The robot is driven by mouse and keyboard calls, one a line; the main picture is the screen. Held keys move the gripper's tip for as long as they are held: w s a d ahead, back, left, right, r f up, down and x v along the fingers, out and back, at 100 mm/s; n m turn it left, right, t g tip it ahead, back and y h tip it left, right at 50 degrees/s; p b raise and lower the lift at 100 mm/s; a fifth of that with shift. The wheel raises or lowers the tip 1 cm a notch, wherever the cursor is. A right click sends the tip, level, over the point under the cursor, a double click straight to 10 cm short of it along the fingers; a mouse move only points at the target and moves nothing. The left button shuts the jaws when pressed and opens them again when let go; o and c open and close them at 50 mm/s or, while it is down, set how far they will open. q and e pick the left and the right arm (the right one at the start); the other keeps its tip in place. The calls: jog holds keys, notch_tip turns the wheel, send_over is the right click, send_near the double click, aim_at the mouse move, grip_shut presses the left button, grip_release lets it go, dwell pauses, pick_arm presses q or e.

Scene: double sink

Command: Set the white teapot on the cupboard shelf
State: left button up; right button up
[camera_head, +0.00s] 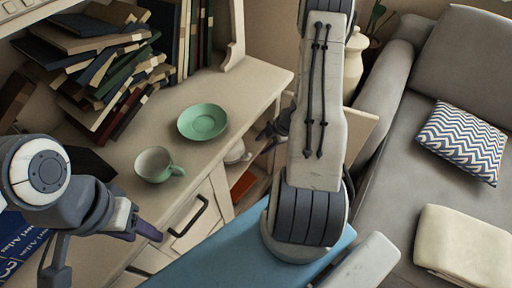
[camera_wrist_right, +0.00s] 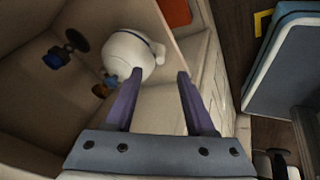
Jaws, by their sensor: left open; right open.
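The white teapot (camera_wrist_right: 128,52) is inside the open cupboard (camera_wrist_right: 195,85) in the right wrist view, beyond my right fingertips. In the head view, a small white part of it (camera_head: 237,153) shows at the cupboard opening; the rest is hidden. My right gripper (camera_wrist_right: 155,85) is open, with its two purple fingers pointing at the teapot and nothing between them. I cannot tell whether a fingertip touches it. In the head view my right arm hides most of that gripper. My left gripper (camera_head: 142,232) is open and empty above the counter's front edge, at the left.
A green cup (camera_head: 158,165) and green saucer (camera_head: 203,121) stand on the counter (camera_head: 240,88). Piled books (camera_head: 100,70) fill the back left. An orange-red item (camera_head: 242,186) lies low in the cupboard. A sofa (camera_head: 395,185) with cushions is at the right.

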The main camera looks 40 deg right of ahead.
jog(key=v, duration=0.2)
jog(key=shift+s+d+r, duration=0.1)
jog(key=shift+s+r, duration=0.05)
jog(key=shift+r, duration=0.2)
dwell(0.4)
